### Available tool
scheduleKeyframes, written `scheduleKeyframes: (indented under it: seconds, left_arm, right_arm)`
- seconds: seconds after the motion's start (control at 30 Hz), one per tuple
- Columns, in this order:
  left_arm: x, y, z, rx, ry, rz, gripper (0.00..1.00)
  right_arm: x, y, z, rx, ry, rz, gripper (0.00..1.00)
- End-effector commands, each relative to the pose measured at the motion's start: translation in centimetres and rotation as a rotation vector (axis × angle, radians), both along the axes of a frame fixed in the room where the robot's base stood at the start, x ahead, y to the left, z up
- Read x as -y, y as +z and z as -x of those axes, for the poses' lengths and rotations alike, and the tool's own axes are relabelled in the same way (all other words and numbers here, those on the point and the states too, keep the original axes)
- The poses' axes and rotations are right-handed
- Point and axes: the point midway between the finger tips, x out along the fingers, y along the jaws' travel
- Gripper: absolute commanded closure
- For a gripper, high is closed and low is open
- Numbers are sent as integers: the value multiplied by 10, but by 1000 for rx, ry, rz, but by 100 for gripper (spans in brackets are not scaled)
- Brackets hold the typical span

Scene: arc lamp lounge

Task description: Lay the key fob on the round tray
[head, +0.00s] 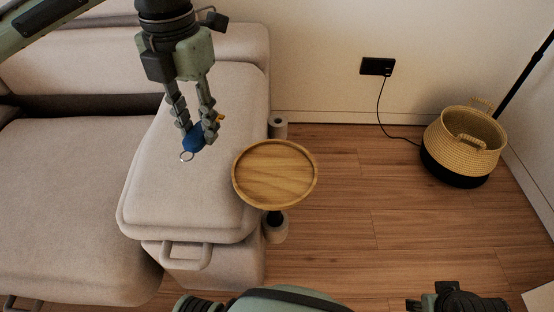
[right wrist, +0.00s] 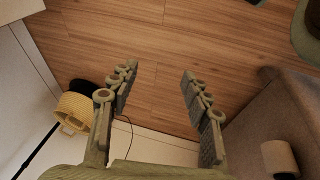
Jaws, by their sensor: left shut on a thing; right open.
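My left gripper (head: 197,132) is shut on the key fob (head: 193,140), which is dark blue with a metal ring at its lower end. It holds the fob in front of the sofa's padded arm in the head view, to the left of the round tray. I cannot tell the fob's exact height. The round wooden tray (head: 275,174) has a raised rim and is empty. It stands beside the sofa arm. My right gripper (right wrist: 158,85) is open and empty in the right wrist view, with floor behind it. The fob and tray are not seen in that view.
The beige sofa (head: 60,170) fills the left, its arm close to the tray. A woven basket (head: 464,142) stands at the right and also shows in the right wrist view (right wrist: 75,110). A cord runs from a black wall socket (head: 377,66). The wooden floor between is clear.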

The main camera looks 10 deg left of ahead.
Motion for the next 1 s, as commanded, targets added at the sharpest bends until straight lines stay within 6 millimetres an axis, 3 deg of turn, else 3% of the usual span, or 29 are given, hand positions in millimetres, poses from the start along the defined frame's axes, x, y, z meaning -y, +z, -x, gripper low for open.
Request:
scheduleKeyframes:
  seconds: [0.17, 0.4, 0.6, 0.83, 1.0]
  left_arm:
    - [16, -9, -3, 0, -60, 1, 100]
    - [70, -42, -16, -1, -60, 1, 100]
    - [103, -63, -26, -1, -54, 0, 100]
    - [113, -75, -28, -1, -52, 0, 100]
    - [112, -99, -28, -2, -51, -1, 100]
  right_arm:
    - [0, -1, -1, 0, -1, -1, 52]
    - [-2, 10, 2, 5, -1, 2, 52]
    - [-2, 16, 8, 0, -3, 6, 52]
    - [0, 21, 7, 8, -2, 11, 52]
    - [2, 23, 10, 2, -5, 17, 52]
